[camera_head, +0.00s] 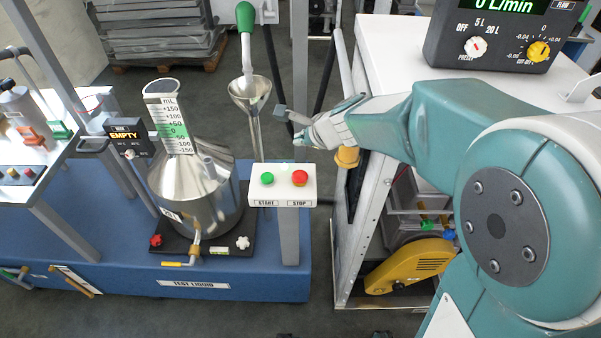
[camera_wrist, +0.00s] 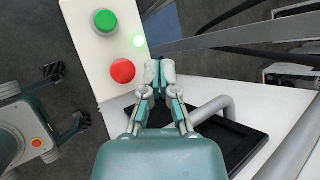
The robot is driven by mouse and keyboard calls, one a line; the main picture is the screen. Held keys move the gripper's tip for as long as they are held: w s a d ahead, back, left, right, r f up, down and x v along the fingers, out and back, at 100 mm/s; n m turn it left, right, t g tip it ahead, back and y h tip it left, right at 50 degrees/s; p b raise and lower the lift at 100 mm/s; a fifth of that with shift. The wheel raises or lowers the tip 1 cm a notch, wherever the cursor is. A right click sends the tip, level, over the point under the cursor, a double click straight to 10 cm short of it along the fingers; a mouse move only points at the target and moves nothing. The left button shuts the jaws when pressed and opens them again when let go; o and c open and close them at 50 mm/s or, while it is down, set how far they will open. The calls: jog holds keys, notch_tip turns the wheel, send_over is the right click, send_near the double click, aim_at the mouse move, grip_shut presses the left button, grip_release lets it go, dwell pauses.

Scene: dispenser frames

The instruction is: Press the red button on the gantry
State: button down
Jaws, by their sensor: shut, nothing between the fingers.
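The red button (camera_head: 299,178) is on the right of a white control box (camera_head: 283,196), above the label STOP. A green button (camera_head: 267,178) is on its left, above START. My gripper (camera_head: 299,139) is shut and empty, and in the head view it appears above the red button. In the wrist view the shut fingertips (camera_wrist: 160,68) are to the right of the red button (camera_wrist: 123,71), with a small visible gap. The green button (camera_wrist: 105,20) is farther up on the same box. The depth between fingertips and button is hard to tell.
A white cabinet (camera_head: 390,45) with a flow meter (camera_head: 500,38) is at right.

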aim_at(297, 171)
jog(key=shift+d+f, duration=0.1)
jog(key=shift+f, duration=4.25)
jog(key=shift+f, duration=0.1)
jog(key=shift+f, duration=0.2)
jog(key=shift+f, duration=0.5)
jog(key=shift+r, duration=0.9)
jog(key=shift+r, duration=0.1)
jog(key=shift+r, duration=2.45)
